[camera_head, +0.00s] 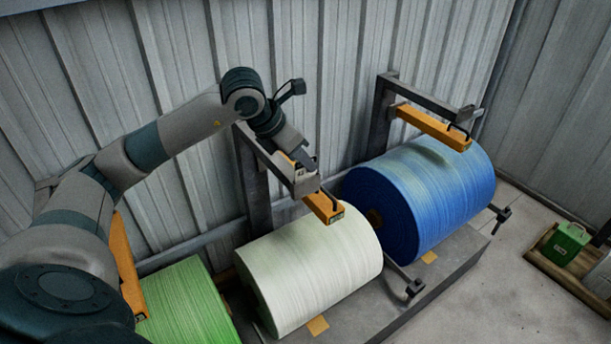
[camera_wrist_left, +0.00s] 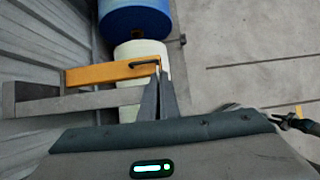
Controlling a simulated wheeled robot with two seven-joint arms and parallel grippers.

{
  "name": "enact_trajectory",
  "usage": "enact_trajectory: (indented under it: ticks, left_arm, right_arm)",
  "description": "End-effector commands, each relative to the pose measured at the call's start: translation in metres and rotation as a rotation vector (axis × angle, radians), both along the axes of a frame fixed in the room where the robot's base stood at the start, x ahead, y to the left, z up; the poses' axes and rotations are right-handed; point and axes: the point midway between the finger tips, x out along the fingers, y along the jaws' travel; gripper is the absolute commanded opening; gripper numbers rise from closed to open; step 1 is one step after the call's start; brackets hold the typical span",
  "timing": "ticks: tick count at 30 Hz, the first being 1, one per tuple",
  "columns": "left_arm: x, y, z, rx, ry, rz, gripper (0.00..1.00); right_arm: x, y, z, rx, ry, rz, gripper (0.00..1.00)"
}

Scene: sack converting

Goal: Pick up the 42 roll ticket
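Flat orange-yellow pieces lie on the grey platform, one in front of the white roll (camera_head: 318,325) and one by the blue roll (camera_head: 429,257). They may be tickets; no number is readable, so I cannot tell which is 42. My left gripper (camera_head: 308,164) is above the white roll, beside the orange bar (camera_head: 323,207) with its black handle. In the left wrist view the fingers (camera_wrist_left: 161,88) are close together, with nothing visible between them, near the handle on the orange bar (camera_wrist_left: 95,74). Whether they touch it is unclear.
A white roll (camera_head: 310,265), a blue roll (camera_head: 430,195) and a green roll (camera_head: 185,305) lie in a row along the corrugated wall. Grey brackets carry orange bars above them. A green box (camera_head: 567,244) stands in a wooden tray at right.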

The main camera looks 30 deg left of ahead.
Motion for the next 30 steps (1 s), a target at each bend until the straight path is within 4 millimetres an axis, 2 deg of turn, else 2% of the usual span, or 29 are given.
enact_trajectory:
  ticks: [13, 17, 22, 30]
  left_arm:
    - [0.000, 0.000, 0.007, 0.000, -0.001, 0.000, 0.00]
    - [0.000, 0.000, 0.021, -0.001, -0.002, 0.000, 0.00]
    - [0.000, -0.002, 0.050, -0.001, -0.003, -0.001, 0.00]
    - [-0.011, -0.055, 0.079, -0.001, -0.003, -0.006, 0.00]
  right_arm:
    - [-0.001, -0.001, 0.004, -0.001, 0.001, 0.000, 0.28]
    - [-0.001, -0.003, 0.011, -0.003, 0.001, 0.000, 0.28]
    - [-0.001, -0.006, 0.025, -0.006, 0.002, 0.000, 0.28]
    - [-0.001, -0.007, 0.048, -0.007, 0.001, -0.001, 0.28]
